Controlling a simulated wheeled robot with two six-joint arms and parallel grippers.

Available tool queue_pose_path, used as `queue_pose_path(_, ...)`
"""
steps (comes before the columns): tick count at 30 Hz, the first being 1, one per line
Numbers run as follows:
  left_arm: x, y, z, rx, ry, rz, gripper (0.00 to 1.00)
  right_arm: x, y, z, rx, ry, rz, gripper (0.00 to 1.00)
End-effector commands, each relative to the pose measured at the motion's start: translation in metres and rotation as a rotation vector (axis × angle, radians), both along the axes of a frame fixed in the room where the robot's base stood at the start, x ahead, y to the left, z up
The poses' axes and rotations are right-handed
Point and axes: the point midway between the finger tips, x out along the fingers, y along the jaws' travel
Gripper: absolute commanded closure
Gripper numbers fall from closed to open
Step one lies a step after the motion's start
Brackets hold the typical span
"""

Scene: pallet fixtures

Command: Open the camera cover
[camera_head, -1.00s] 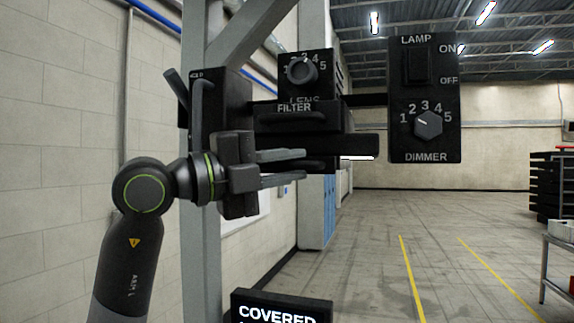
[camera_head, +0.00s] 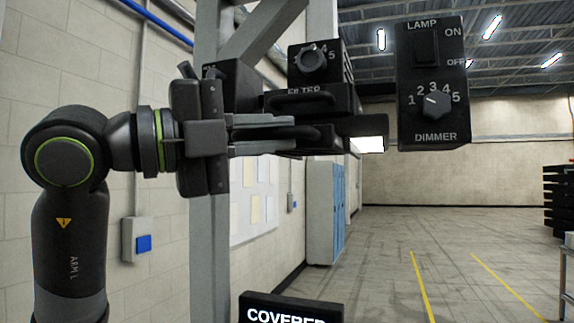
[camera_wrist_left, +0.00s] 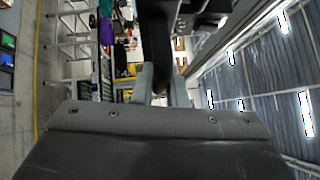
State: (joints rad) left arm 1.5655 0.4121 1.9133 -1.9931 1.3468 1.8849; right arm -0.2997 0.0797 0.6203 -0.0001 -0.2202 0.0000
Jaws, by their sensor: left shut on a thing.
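A black camera unit hangs on a grey post, with a block marked FILTER (camera_head: 345,98) and a lens knob (camera_head: 311,60) above it. A black bar handle (camera_head: 322,132) runs along the front of the block. My left gripper (camera_head: 303,132) reaches in from the left with its fingers at this handle, shut on it. In the left wrist view, the dark handle (camera_wrist_left: 157,45) passes between the two grey fingers (camera_wrist_left: 161,88). A sign (camera_head: 290,310) at the bottom reads COVERED. My right gripper is not in view.
A black panel (camera_head: 432,75) with a lamp switch and dimmer knob hangs close on the right. The grey post (camera_head: 209,240) stands behind my gripper. The floor (camera_head: 385,255) beyond is open, with yellow lines.

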Motion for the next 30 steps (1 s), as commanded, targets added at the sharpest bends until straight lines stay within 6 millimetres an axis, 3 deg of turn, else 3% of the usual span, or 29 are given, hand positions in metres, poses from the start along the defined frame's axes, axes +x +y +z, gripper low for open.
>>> queue_pose_path(1,-0.009,0.003,-0.004,0.001,-0.005,-0.001,1.00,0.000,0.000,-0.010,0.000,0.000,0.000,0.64)
queue_pose_path(6,-0.022,0.007,-0.002,0.001,0.000,-0.001,1.00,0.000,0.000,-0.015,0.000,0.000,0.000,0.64)
queue_pose_path(16,-0.023,0.007,-0.001,0.001,0.003,-0.001,1.00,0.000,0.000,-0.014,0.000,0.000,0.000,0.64)
queue_pose_path(17,-0.023,0.007,-0.001,0.001,0.003,-0.001,0.84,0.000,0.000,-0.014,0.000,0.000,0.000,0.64)
queue_pose_path(21,-0.023,0.007,-0.001,0.001,0.003,-0.001,0.66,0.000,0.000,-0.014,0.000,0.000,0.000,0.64)
queue_pose_path(30,-0.023,0.007,0.000,0.000,0.001,0.000,0.66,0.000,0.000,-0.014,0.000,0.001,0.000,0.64)
